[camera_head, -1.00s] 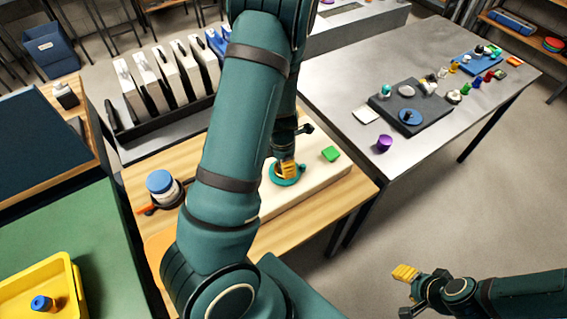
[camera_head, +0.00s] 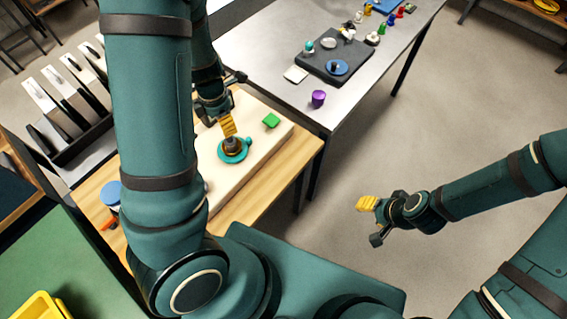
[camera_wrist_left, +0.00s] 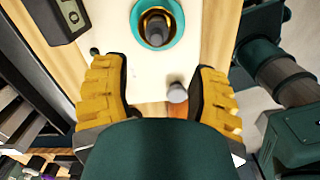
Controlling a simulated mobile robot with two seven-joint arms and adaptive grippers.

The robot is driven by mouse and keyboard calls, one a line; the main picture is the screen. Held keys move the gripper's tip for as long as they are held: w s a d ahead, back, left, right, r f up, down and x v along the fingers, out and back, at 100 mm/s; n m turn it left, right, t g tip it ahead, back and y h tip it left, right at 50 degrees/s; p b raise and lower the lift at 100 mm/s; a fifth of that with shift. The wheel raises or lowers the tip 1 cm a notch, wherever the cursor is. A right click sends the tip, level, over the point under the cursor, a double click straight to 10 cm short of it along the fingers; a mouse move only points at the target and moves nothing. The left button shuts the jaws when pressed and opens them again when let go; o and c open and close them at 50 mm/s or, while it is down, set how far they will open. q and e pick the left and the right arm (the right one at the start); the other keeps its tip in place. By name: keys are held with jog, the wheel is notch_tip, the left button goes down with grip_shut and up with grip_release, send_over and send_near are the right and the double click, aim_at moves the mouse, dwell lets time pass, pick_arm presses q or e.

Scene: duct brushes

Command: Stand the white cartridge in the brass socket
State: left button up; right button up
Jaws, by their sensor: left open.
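The brass socket (camera_wrist_left: 154,14) sits inside a teal ring (camera_wrist_left: 137,12) on a cream board; the teal ring (camera_head: 240,155) also shows in the head view. A dark grey round form fills the socket's middle; I cannot tell whether it is a bore or a part. My left gripper (camera_head: 228,125) is open, above the board by the ring. My right gripper (camera_head: 367,204) hangs over the floor; its finger gap is unclear.
A green block (camera_head: 271,120) lies on the cream board (camera_head: 262,145), right of the ring. A blue-capped item (camera_head: 110,193) is partly behind my left arm. A purple cup (camera_head: 318,98) and a dark tray (camera_head: 340,66) stand on the metal table. The floor at right is clear.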

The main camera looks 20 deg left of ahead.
pick_arm(q)
jog(key=s+d+f+m, duration=0.2)
jog(key=d+f+m, duration=0.85)
jog(key=m, duration=0.55)
jog(key=s+d+m+t+h, duration=0.1)
jog(key=s+d+m+h, duration=0.1)
jog(key=d+m, duration=0.9)
jog(key=shift+d+f+t+h, duration=0.4)
jog(key=shift+d+h, duration=0.5)
jog(key=shift+d, duration=0.35)
jog(key=shift+s, duration=0.1)
